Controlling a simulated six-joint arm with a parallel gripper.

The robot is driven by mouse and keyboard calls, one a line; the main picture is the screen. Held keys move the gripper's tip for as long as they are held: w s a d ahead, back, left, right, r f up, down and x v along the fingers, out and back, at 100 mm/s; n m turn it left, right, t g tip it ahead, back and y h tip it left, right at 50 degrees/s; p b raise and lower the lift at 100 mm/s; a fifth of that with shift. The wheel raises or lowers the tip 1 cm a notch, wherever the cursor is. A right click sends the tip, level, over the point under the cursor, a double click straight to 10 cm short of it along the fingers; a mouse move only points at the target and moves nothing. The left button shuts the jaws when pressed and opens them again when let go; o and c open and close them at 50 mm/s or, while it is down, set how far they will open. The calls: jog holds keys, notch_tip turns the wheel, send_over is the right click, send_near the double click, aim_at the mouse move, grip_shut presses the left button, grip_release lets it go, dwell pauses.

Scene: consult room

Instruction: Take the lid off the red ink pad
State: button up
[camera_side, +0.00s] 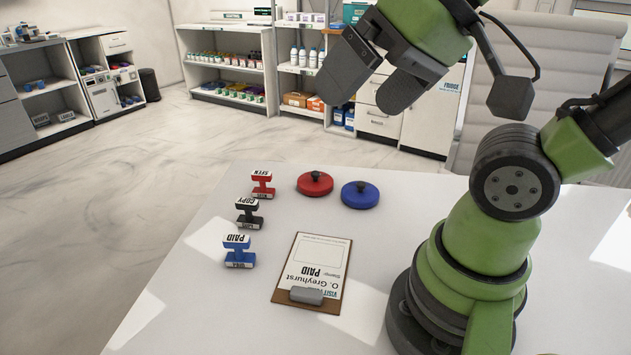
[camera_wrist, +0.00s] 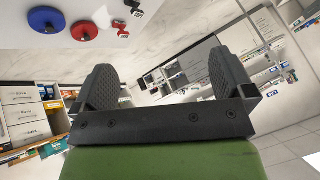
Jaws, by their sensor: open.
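The red ink pad (camera_side: 315,184) is a round red disc with a small dark knob on top, on the white table. It also shows in the wrist view (camera_wrist: 85,31), near the top left. Its lid appears to be on it; the pad inside is hidden. A similar blue ink pad (camera_side: 360,195) stands just right of it, and also shows in the wrist view (camera_wrist: 46,19). My gripper (camera_side: 372,92) is open and empty, raised high above the table and apart from both pads. Its two dark fingers (camera_wrist: 160,88) are spread wide in the wrist view.
Left of the pads stand a red stamp (camera_side: 262,184), a black stamp (camera_side: 249,212) and a blue stamp (camera_side: 238,251). A clipboard (camera_side: 283,287) with a paper lies in front. The white table (camera_side: 205,280) is clear around them. Shelves (camera_side: 225,60) stand far behind.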

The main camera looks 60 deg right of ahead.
jog(key=w+d+n+g+h, duration=0.1)
jog(key=w+d+n+g, duration=0.15)
jog(key=w+d, duration=0.45)
jog(key=n+g, duration=0.4)
jog(key=n, duration=0.2)
send_over(316, 172)
jog(key=shift+t, duration=0.25)
jog(key=f, duration=2.4)
jog(key=shift+s+f, duration=0.1)
jog(key=shift+s, duration=0.25)
jog(key=f, duration=0.5)
jog(key=shift+w+a+f, duration=0.1)
jog(key=shift+w+f, duration=0.3)
jog(key=c, duration=0.6)
